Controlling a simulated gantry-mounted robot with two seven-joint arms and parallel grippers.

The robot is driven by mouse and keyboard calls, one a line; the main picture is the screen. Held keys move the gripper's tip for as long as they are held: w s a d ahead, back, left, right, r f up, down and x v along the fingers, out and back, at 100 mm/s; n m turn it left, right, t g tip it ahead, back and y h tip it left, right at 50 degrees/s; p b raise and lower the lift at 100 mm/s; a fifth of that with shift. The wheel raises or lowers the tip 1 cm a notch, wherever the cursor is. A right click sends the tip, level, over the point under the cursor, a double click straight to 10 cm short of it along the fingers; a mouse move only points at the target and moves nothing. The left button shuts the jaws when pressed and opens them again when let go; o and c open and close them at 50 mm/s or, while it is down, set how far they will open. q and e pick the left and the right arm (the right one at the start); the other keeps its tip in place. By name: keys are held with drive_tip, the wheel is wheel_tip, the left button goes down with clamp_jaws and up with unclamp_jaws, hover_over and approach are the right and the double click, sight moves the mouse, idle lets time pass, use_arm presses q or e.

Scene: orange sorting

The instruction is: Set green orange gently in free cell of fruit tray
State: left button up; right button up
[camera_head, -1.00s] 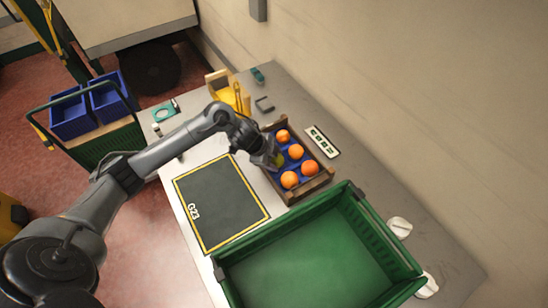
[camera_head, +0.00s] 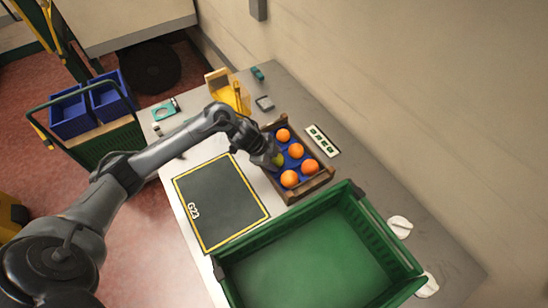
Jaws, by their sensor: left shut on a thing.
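The fruit tray (camera_head: 319,185) is a brown wooden box with a blue inner liner, near the middle of the table. Several orange oranges (camera_head: 296,151) sit in its cells. My left gripper (camera_head: 275,160) is at the tray's left side and is shut on the green orange (camera_head: 279,159), which shows as a small green patch beside the fingers. The green orange is at or just above the tray's left cells; I cannot tell whether it touches the liner. The gripper hides part of that side. My right gripper is not in view.
A large green crate (camera_head: 352,186) stands close in front of the tray. A dark mat (camera_head: 220,203) marked G23 lies to the left. A card with green marks (camera_head: 322,141) lies behind the tray. A yellow holder (camera_head: 229,91) stands at the back.

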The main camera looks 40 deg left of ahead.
use_arm(q)
drive_tip(key=o, duration=1.2)
drive_tip(key=shift+c, duration=0.2)
drive_tip(key=shift+f, duration=0.1)
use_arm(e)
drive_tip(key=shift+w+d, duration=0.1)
use_arm(q)
drive_tip(key=shift+s+r+p, duration=0.1)
drive_tip(key=shift+r+p, duration=0.8)
drive_tip(key=shift+p, duration=0.15)
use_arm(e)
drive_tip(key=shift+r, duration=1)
use_arm(q)
drive_tip(key=shift+r+p, duration=0.75)
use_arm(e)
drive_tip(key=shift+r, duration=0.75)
use_arm(q)
drive_tip(key=shift+r+p, duration=2.4)
drive_tip(key=shift+p, duration=0.25)
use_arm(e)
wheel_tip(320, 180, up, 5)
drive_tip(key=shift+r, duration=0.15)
